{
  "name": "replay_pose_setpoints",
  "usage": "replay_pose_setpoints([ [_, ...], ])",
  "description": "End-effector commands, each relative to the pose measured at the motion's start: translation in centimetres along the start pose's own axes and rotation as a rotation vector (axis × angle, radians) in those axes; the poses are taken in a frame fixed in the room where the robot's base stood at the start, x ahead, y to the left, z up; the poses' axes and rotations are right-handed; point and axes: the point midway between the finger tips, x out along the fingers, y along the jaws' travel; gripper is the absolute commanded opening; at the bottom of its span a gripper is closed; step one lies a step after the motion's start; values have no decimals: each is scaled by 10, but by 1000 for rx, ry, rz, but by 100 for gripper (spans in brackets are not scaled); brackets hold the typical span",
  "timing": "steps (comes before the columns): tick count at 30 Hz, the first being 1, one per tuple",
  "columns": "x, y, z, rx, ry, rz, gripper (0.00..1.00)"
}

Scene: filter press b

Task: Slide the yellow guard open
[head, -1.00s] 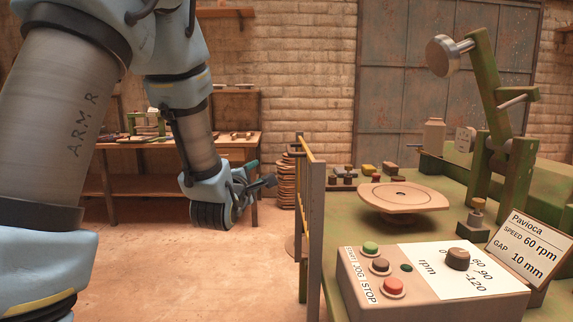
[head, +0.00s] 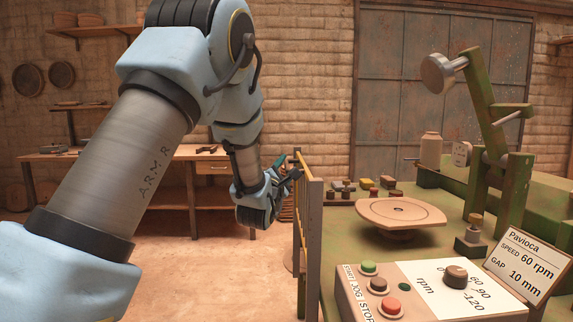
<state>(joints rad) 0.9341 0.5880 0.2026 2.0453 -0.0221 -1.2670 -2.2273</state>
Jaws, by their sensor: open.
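The yellow guard (head: 315,215) stands upright along the left edge of the green machine table, seen nearly edge-on as a thin yellow frame with a grey-brown front post. My gripper (head: 290,168) is at the far top end of the guard, just left of it, with its fingers pointing right towards it. The fingers are small and partly overlap the guard's upper edge in the picture. I cannot tell whether they touch it. My gripper is open and nothing shows held in it.
A control box (head: 430,292) with buttons and a dial stands at the front. Behind it are a round plate (head: 400,211) and a green press arm (head: 485,110). A sign (head: 524,263) leans at the right. A wooden workbench (head: 110,158) stands at the back left. The floor left of the guard is clear.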

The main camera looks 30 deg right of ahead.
Motion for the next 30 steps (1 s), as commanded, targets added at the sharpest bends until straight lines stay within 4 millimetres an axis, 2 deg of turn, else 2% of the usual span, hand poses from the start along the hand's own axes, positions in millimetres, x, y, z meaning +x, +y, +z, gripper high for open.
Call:
replay_pose_setpoints([
  [11, 5, 0, 0, 0, 1, -1, 46],
  [23, 5, 0, 0, 0, 0, -1, 1],
  [30, 5, 0, 0, 0, 0, -1, 0],
])
